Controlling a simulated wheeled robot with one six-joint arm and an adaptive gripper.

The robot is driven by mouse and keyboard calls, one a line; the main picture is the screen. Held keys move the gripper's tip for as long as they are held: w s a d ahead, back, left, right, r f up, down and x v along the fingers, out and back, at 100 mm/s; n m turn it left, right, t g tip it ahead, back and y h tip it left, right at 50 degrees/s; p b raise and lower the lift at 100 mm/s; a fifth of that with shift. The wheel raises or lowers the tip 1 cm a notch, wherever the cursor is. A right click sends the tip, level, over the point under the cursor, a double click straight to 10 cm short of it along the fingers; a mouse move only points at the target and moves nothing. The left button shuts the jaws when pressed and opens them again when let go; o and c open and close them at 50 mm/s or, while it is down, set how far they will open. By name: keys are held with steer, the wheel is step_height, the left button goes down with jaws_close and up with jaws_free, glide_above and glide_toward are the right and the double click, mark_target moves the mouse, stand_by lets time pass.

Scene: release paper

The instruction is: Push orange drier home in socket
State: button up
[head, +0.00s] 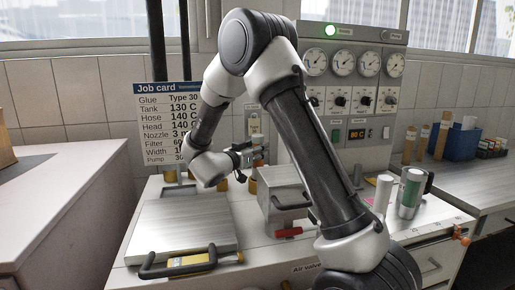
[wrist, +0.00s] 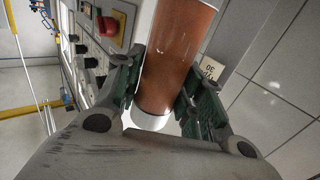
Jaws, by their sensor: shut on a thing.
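The orange drier (wrist: 175,62) is a translucent orange-brown cylinder with a white end cap in the wrist view. My gripper (wrist: 166,98) is shut on it, with a green-padded finger on each side of the cylinder. In the head view my gripper (head: 250,156) is above the back of the bench, between the job card and the gauge panel. The drier is too small and covered to make out surely there. I cannot tell the socket apart in either view, nor whether the drier touches it.
The job card (head: 167,122) stands behind my arm. The grey gauge panel (head: 357,85) is at the right. A metal lid with a black handle (head: 180,232) lies front left, and a smaller metal box (head: 284,188) is right of my gripper. A red button (wrist: 108,25) shows in the wrist view.

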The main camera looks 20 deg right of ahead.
steer(key=shift+f, duration=2.2)
steer(key=o, duration=1.3)
steer(key=shift+c, duration=0.2)
steer(key=v, duration=1.2)
